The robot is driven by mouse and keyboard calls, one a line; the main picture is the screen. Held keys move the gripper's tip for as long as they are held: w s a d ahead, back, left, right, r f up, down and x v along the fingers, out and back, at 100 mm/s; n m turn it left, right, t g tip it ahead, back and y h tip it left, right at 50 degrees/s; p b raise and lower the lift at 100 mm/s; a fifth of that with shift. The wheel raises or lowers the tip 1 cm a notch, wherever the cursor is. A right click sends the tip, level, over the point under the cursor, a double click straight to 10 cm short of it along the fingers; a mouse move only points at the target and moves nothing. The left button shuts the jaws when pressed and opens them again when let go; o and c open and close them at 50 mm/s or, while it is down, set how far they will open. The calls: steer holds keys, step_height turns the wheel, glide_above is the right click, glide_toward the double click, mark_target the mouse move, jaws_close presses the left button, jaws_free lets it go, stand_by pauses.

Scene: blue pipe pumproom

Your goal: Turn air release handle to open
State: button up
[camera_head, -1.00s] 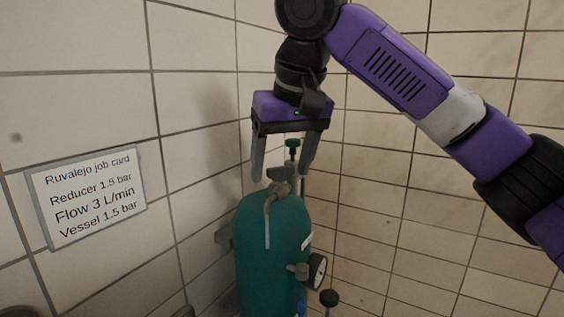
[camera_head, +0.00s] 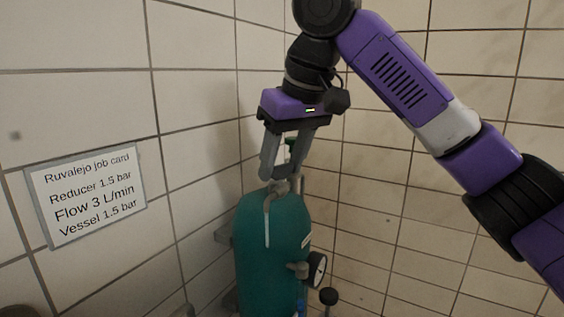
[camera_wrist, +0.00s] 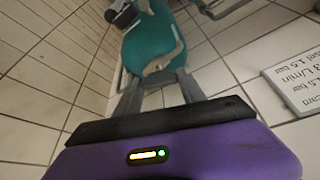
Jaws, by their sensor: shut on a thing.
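The teal vessel (camera_head: 272,240) stands in the tiled corner, with a bent grey pipe (camera_head: 267,215) running down from its top fitting. My gripper (camera_head: 282,178) points down at the top of the vessel and is shut on the air release handle, which is mostly hidden between the fingers in the head view. In the wrist view the grey handle (camera_wrist: 158,78) lies between the two fingertips (camera_wrist: 154,74), with the vessel (camera_wrist: 152,42) beyond it. The handle's exact angle is hard to tell.
A pressure gauge (camera_head: 316,269) juts from the vessel's lower right, with a black knob (camera_head: 328,296) below it. A job card (camera_head: 88,195) hangs on the left wall. Space to the right is clear.

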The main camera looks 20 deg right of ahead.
steer(key=shift+w+d+n+g+y, duration=0.15)
steer(key=shift+n+y, duration=0.25)
steer(key=shift+n, duration=0.75)
steer(key=shift+s+a+n+g+y, duration=0.15)
steer(key=shift+n+y, duration=0.25)
steer(key=shift+n, duration=0.75)
steer(key=shift+w+d, duration=0.1)
steer(key=o, duration=1.4)
steer(key=shift+c, duration=0.2)
steer(key=b+v, duration=0.1)
steer(key=v, duration=0.7)
steer(key=shift+w, duration=0.1)
